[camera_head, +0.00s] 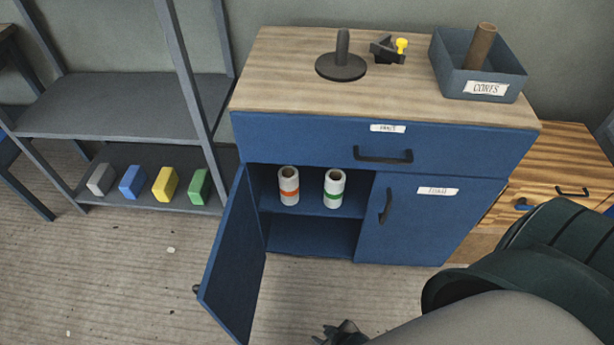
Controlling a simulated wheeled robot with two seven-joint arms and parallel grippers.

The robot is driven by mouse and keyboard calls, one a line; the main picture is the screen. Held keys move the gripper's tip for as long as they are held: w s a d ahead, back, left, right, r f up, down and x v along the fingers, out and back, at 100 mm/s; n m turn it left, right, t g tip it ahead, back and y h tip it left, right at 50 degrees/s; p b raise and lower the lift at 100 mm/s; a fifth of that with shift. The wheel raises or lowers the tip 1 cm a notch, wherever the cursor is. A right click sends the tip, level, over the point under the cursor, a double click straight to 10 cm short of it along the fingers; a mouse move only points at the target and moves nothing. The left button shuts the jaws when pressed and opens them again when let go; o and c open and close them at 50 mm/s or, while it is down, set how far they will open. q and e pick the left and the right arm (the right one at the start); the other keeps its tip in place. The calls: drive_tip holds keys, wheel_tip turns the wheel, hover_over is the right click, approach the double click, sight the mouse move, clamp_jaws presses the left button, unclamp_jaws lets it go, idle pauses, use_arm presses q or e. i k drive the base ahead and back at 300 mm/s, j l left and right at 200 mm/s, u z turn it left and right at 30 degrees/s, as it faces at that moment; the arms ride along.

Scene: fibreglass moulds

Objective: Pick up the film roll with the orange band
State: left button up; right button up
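The film roll with the orange band (289,197) stands upright on the upper shelf inside the open left compartment of the blue cabinet (430,235). It is white with a dark hole in its top. A similar roll with a green band (334,200) stands to its right, with a gap between them. My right gripper (338,334) shows only in part at the bottom edge, low in front of the cabinet and well apart from the rolls. Its fingers are too small and cut off to tell their state. My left gripper is not in view.
The left cabinet door (235,265) stands open toward me, left of the rolls. The right door and drawer are shut. On top are a dark stand (342,68), a tape dispenser (388,50) and a cores bin (452,82). Several coloured blocks sit on the left rack (110,105).

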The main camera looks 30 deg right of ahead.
sight(288, 175)
drive_tip(key=l, duration=0.55)
drive_tip(key=k+l, duration=0.15)
drive_tip(key=l, duration=0.9)
drive_tip(key=k+l, duration=0.15)
drive_tip(key=l, duration=0.9)
drive_tip(key=k+u, duration=0.05)
